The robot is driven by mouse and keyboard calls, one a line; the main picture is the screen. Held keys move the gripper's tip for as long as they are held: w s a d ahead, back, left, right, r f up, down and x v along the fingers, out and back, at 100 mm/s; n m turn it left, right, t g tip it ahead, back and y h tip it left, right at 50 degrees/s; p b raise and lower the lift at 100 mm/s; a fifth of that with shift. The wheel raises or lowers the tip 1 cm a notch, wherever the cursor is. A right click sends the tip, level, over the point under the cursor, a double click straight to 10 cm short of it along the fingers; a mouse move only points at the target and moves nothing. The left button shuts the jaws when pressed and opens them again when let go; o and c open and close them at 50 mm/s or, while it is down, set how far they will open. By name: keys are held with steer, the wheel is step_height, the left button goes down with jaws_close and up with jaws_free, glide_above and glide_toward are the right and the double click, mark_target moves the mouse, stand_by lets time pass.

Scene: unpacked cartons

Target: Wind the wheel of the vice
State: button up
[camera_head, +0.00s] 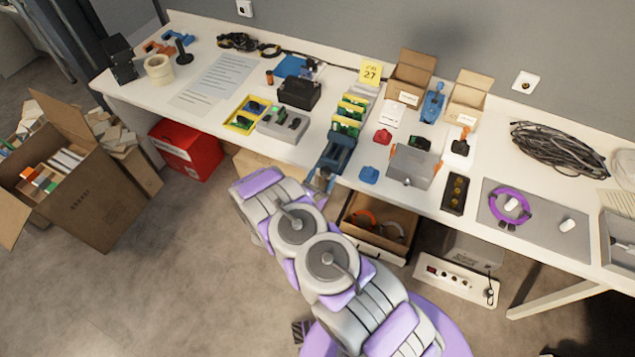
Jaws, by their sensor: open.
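The blue vice (336,152) stands at the front edge of the white table, near the middle of the view. Its body runs back from the edge, with green and yellow pieces (349,117) in line behind it. Its wheel is too small and too covered to make out clearly at the front end. My gripper (322,181) is at the table's front edge, close to the near end of the vice. It is open, but its fingers are small and partly hidden by my arm. I cannot tell whether it touches the wheel.
A grey box (410,168), a blue block (369,174) and a red block (382,137) sit right of the vice. Grey and yellow trays (283,125) lie to its left. An open carton (380,224) stands below the table edge. A red box (187,149) is on the floor.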

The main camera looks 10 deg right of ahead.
steer(key=p+v, duration=0.2)
steer(key=v, duration=1.5)
steer(key=shift+a, duration=0.2)
